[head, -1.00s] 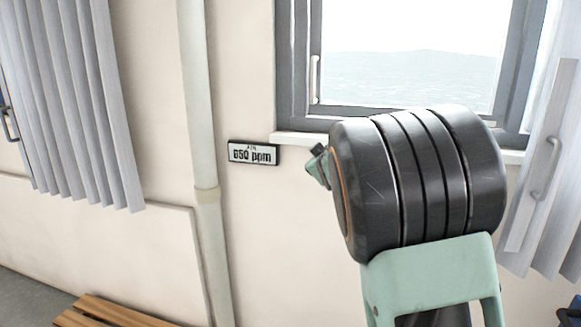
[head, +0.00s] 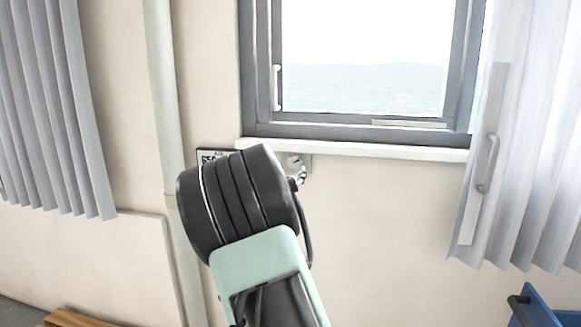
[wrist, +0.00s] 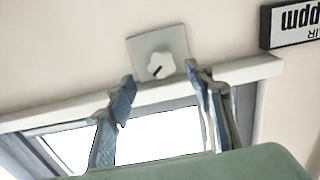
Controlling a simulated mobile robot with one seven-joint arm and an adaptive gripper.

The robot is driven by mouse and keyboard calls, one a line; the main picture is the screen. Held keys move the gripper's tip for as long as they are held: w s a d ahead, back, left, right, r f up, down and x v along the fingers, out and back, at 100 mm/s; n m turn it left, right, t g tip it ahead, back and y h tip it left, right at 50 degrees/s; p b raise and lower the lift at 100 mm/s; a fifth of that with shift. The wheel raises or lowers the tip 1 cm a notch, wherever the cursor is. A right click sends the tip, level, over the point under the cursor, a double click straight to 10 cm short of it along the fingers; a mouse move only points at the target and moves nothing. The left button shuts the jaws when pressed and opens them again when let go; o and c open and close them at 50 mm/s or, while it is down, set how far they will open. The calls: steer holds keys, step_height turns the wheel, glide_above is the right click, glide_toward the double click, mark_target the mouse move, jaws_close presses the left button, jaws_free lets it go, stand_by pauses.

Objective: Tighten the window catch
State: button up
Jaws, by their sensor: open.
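A white lobed knob with a dark pointer mark (wrist: 160,65) sits on a square grey plate (wrist: 180,42) on the wall, beside the window sill. The plate (head: 304,160) shows just under the sill in the head view, partly hidden by my arm. A pale upright handle (head: 277,88) is on the left side of the window frame; I cannot tell which of the two is the catch. My gripper (wrist: 160,75) is open and empty, its two blue-grey fingers spread toward the knob, which appears between the fingertips. Contact is not visible.
The window sill (head: 400,152) juts out above the plate. An air sign (head: 213,156) is left of it, partly hidden by my arm. A pipe (head: 160,100) runs down the wall farther left. Curtains (head: 50,110) hang at both sides. A blue container (head: 540,310) stands lower right.

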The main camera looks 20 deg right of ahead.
mark_target(293, 164)
steer(key=x, duration=0.7)
steer(key=shift+w+d, duration=0.15)
steer(key=shift+w, duration=0.1)
steer(key=c, duration=1.2)
steer(key=shift+o, duration=0.2)
steer(key=m+b, duration=0.2)
steer(key=shift+f+m, duration=0.15)
steer(key=shift+m, duration=0.25)
steer(key=shift+w+m+b, duration=0.1)
steer(key=shift+m+b, duration=1.2)
steer(key=shift+m, duration=1)
